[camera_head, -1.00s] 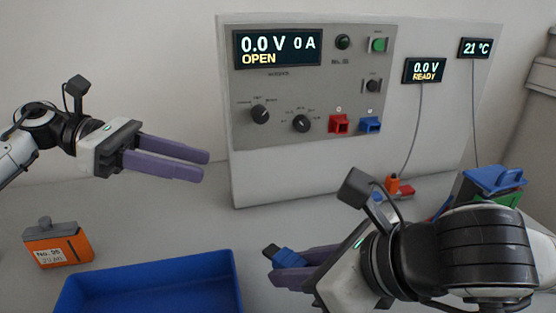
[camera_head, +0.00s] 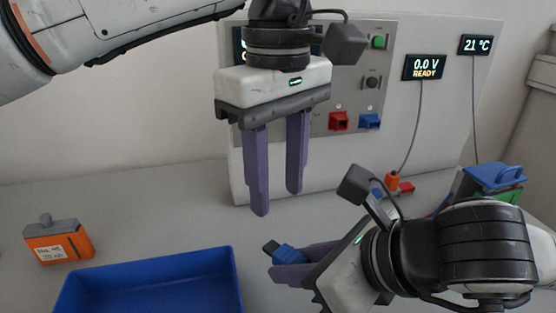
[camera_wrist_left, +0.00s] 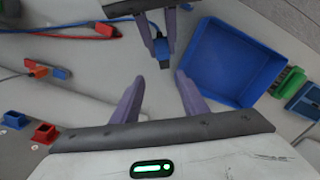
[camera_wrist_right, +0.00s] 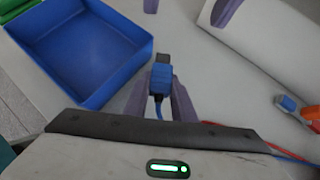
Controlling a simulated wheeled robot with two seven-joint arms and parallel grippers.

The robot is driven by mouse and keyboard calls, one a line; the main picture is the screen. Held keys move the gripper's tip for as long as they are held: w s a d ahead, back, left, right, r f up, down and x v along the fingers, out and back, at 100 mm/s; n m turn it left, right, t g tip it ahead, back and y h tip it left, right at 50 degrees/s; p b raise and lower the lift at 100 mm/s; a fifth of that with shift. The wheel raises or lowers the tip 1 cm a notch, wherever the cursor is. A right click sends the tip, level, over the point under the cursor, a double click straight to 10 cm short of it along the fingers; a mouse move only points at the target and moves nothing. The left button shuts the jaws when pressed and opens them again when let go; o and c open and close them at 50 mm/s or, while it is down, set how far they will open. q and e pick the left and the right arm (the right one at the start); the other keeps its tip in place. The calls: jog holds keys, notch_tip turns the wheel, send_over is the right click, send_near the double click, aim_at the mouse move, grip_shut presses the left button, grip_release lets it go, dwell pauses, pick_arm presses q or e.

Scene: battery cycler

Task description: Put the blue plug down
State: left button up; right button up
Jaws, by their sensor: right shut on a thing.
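The blue plug (camera_head: 287,254) is held between the fingers of my right gripper (camera_head: 283,265), close above the table to the right of the blue tray. It also shows in the right wrist view (camera_wrist_right: 161,77), its dark tip pointing away from the hand and a blue cable trailing back. The left wrist view shows it too (camera_wrist_left: 161,47), between the right fingers. My left gripper (camera_head: 277,201) is open and empty, fingers pointing down, above and behind the plug in the head view. Whether the plug touches the table cannot be told.
An empty blue tray (camera_head: 235,283) stands left of the plug. An orange battery (camera_head: 58,243) stands behind it at left. The cycler panel has a red socket (camera_head: 339,121) and a blue socket (camera_head: 370,121). An orange connector (camera_head: 393,181) and cables lie behind my right arm.

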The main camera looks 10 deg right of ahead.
aim_at(278, 243)
pick_arm(q)
notch_tip(278, 243, down, 9)
jog(key=shift+r, duration=0.1)
jog(key=shift+c, duration=0.5)
jog(key=shift+d, duration=0.1)
grip_shut()
pick_arm(e)
jog(key=o, duration=0.9)
jog(key=shift+s+a, duration=0.1)
